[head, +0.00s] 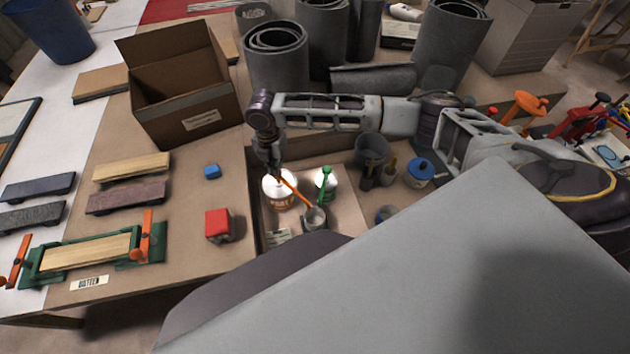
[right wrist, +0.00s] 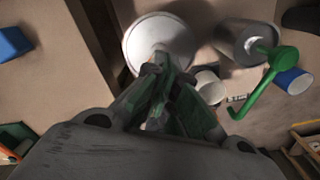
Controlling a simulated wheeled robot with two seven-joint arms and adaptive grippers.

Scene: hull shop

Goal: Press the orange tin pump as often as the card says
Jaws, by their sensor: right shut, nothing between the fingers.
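The orange-labelled white tin (head: 281,204) stands in a recess of the bench. Its orange pump spout (head: 294,190) slants down right toward a small grey cup (head: 315,219). My right gripper (head: 274,170) points down at the tin's top, shut and empty. In the right wrist view the shut fingertips (right wrist: 156,68) lie over the white tin lid (right wrist: 148,29) and hide the pump head. I cannot tell whether they touch it. A pale card (head: 278,237) lies in front of the tin; its writing is too small to read. My left gripper is out of view.
A second tin (head: 331,187) with a green pump (head: 325,177) stands close right of the orange one.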

